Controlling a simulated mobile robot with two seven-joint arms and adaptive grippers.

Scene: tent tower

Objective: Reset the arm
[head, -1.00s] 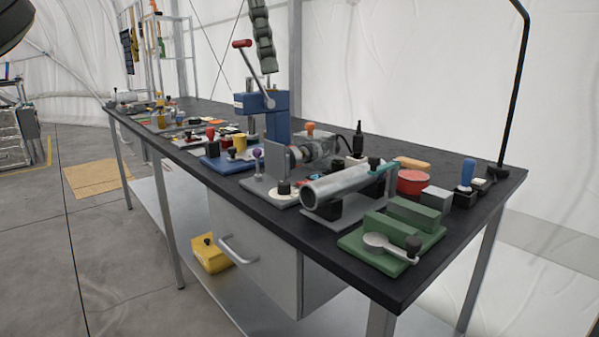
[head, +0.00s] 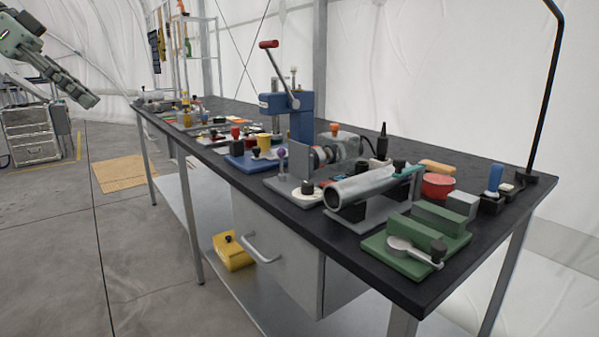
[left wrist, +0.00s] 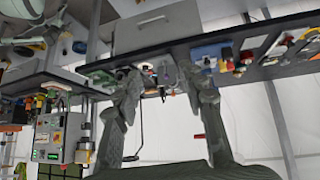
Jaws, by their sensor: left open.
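My left gripper (head: 82,92) is at the upper left of the head view, on a grey-green arm that comes in from the left edge. It is in the air, left of the far end of the workbench, and points down to the right. In the left wrist view its two fingers (left wrist: 160,82) are spread apart with nothing between them. The bench appears upside down behind them. My right gripper is in neither view.
The black-topped workbench (head: 230,204) carries a blue lever press (head: 300,118), a metal tube (head: 360,188), a green fixture (head: 412,252) and a red round container (head: 438,186). A yellow box (head: 232,252) sits on the lower shelf. The floor at left is open.

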